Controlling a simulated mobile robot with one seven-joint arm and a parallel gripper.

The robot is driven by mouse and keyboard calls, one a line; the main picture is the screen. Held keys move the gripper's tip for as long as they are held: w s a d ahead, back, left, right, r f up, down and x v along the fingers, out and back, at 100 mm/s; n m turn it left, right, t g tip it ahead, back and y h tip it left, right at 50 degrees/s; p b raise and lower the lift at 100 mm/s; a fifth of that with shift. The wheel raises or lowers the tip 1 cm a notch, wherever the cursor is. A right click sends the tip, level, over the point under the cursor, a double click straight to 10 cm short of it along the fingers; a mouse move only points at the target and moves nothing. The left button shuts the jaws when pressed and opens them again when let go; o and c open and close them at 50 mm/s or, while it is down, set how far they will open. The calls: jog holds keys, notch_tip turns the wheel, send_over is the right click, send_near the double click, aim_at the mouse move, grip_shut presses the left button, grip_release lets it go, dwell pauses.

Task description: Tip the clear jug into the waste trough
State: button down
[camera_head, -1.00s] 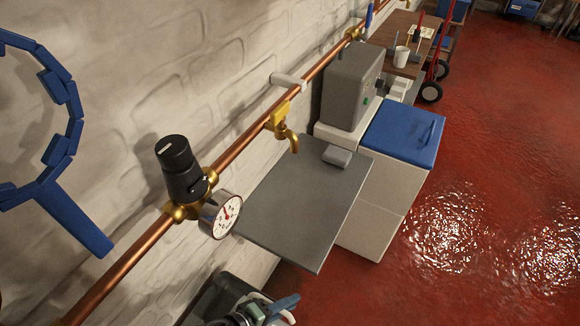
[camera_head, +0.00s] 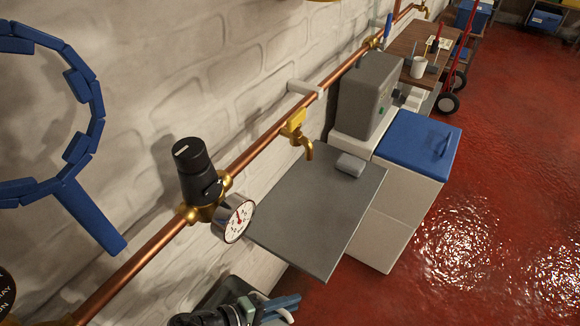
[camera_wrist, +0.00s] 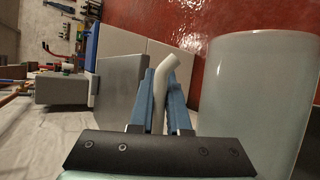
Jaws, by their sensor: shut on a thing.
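My gripper (camera_wrist: 161,80) shows two blue fingers in the wrist view, closed on a curved white handle (camera_wrist: 167,64). The pale, see-through jug (camera_wrist: 257,95) fills the right of that view, beside the fingers. Its rim and contents are not clear. In the head view my gripper (camera_head: 283,305) is at the bottom edge, with a bit of white handle showing and the jug's body out of sight. A dark, open-looking container (camera_head: 226,291) stands low by the wall, left of the gripper; I cannot tell whether it is the waste trough.
A copper pipe (camera_head: 139,262) with a black-capped valve, gauge (camera_head: 236,219) and brass tap (camera_head: 306,146) runs along the wall. A grey shelf (camera_head: 318,215) juts out beyond the gripper. A white cabinet with blue lid (camera_head: 417,138) stands behind. Red floor is free at right.

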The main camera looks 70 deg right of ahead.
jog(key=shift+w+d+r+n+g+b, duration=0.2)
jog(key=shift+w+r+n+g+b, duration=0.2)
jog(key=shift+w, duration=0.25)
jog(key=shift+w+d+r+n+g+b, duration=0.15)
jog(key=shift+w+r+n+g+b, duration=0.15)
jog(key=shift+w+r+g+b, duration=0.25)
jog(key=shift+w, duration=0.2)
dwell(2.0)
